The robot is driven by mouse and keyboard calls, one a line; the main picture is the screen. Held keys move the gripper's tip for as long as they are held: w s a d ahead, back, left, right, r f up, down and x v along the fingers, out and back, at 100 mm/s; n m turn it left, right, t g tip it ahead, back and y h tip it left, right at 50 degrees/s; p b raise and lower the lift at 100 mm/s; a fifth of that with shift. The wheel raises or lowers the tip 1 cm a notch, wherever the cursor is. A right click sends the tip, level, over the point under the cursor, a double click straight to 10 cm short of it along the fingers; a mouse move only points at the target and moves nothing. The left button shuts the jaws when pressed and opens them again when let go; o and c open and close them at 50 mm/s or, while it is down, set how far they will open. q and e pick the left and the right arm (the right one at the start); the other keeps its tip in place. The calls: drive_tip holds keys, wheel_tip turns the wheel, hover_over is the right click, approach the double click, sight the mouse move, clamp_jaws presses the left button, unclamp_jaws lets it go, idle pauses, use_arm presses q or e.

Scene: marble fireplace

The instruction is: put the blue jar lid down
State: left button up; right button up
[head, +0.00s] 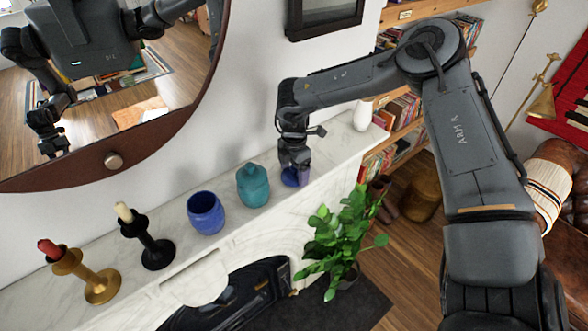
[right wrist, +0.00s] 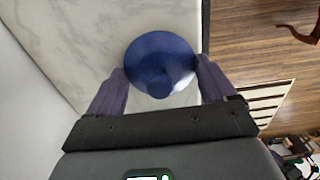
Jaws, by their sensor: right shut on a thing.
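My right gripper (head: 295,172) is over the right part of the white marble mantel (head: 335,150). It is shut on the blue jar lid (right wrist: 160,62), a round, dark blue lid with a raised middle knob. In the right wrist view the lid sits between the two fingertips, over the marble near its edge. In the head view the lid (head: 289,178) is partly hidden by the fingers. I cannot tell whether it touches the marble. The blue jar (head: 205,213) stands upright and uncovered on the mantel, left of the gripper. My left gripper is not directly in view.
A lidded teal jar (head: 252,187) stands between the blue jar and the gripper. Black (head: 155,252) and gold (head: 98,285) candlesticks are at left. A white vase (head: 363,114) stands at the mantel's far end. A leafy plant (head: 345,235) rises in front of the mantel.

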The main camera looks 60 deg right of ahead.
drive_tip(key=shift+f+b, duration=0.25)
drive_tip(key=shift+b, duration=0.05)
drive_tip(key=o, duration=0.9)
drive_tip(key=shift+r, duration=0.1)
